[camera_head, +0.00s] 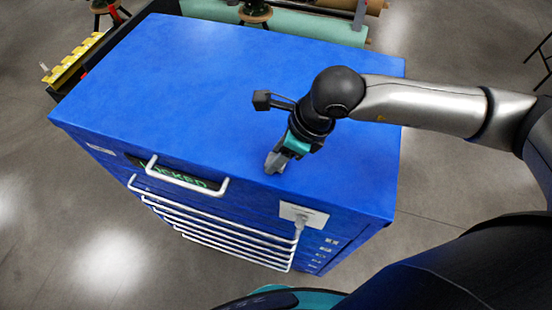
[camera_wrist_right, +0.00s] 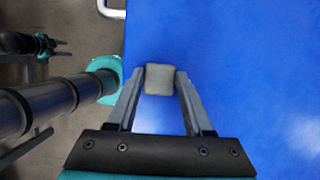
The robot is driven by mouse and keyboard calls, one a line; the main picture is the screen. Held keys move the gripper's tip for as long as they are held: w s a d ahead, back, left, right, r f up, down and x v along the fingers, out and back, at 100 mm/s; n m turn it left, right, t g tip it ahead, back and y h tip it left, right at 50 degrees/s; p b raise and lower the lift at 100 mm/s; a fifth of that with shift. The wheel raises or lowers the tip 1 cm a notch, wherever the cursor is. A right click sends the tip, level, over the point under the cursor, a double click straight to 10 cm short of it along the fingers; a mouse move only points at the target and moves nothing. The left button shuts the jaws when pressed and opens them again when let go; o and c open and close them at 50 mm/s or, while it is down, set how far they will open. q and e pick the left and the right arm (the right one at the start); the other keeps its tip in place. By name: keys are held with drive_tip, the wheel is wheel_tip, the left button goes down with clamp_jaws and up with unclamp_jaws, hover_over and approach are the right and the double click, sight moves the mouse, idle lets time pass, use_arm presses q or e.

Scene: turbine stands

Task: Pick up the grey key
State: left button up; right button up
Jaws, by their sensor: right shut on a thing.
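The grey key (camera_wrist_right: 159,78) shows in the right wrist view as a small, pale grey block between my right fingertips. My right gripper (camera_wrist_right: 160,88) is shut on it, with a finger against each side. Blue surface shows behind and below the key. In the head view my right gripper (camera_head: 275,163) points down at the front part of the blue cabinet's top (camera_head: 215,75). There the key is hard to tell apart from the grey fingertips. I cannot tell whether the key touches the top.
The cabinet front has a white handle (camera_head: 187,180), several drawer rails and a pale plate (camera_head: 303,214) with a grey fitting. A yellow item (camera_head: 72,60) is at the left, and turbine stands are at the back. Most of the cabinet top is clear.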

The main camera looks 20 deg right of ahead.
clamp_jaws()
idle(0.8)
